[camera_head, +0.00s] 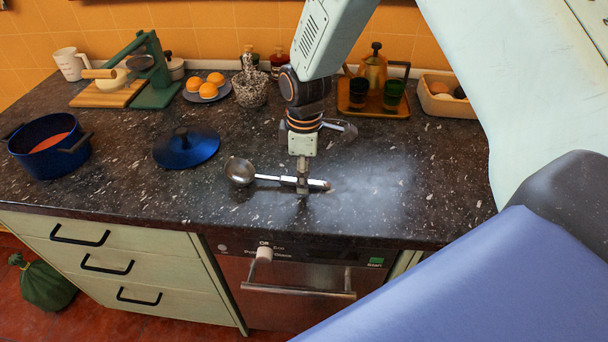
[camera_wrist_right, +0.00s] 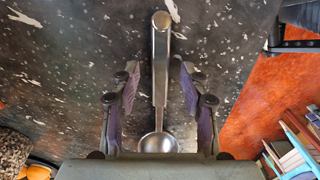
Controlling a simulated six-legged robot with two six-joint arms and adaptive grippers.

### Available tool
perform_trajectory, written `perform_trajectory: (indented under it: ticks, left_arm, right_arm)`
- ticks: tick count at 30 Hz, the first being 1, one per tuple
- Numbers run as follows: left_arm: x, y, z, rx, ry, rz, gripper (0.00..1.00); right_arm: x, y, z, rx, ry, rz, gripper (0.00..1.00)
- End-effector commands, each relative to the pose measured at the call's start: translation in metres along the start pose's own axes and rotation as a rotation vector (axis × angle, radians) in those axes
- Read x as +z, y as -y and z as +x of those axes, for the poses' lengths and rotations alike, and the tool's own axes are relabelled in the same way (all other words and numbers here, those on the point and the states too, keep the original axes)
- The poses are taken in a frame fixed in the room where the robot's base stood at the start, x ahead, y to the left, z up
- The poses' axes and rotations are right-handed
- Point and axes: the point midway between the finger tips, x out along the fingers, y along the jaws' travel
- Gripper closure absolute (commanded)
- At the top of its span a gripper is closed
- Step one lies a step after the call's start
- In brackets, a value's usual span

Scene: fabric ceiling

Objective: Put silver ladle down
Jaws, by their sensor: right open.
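The silver ladle (camera_head: 265,177) lies on the dark speckled countertop (camera_head: 210,205), its round bowl to the left and its handle to the right. My right gripper (camera_head: 303,187) points down over the ladle's handle. In the right wrist view the ladle (camera_wrist_right: 160,60) runs lengthwise between the two fingers of my right gripper (camera_wrist_right: 158,82). The fingers are spread, with a gap on each side of the handle. The gripper hides a small part of the handle in the head view. My left gripper is not in view.
A blue pot (camera_head: 50,150) with reddish contents stands at the left, and a blue lid (camera_head: 186,147) lies behind the ladle. A plate of orange items (camera_head: 203,90), a speckled pot (camera_head: 250,92) and a wooden tray (camera_head: 372,112) with dark cups stand behind. Counter right of the ladle is clear.

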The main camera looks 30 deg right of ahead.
Motion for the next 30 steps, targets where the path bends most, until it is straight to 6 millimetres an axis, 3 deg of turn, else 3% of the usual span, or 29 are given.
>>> perform_trajectory:
  ticks: [15, 21, 30]
  left_arm:
    - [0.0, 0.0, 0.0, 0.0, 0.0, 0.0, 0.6]
    - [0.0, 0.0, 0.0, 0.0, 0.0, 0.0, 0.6]
    - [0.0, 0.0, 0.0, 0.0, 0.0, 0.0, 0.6]
  right_arm:
    - [0.001, 0.001, -0.096, 0.003, -0.002, 0.0, 0.55]
    - [0.001, 0.001, -0.112, 0.001, -0.001, 0.0, 0.55]
    - [0.001, 0.001, -0.114, 0.001, -0.001, 0.0, 0.55]
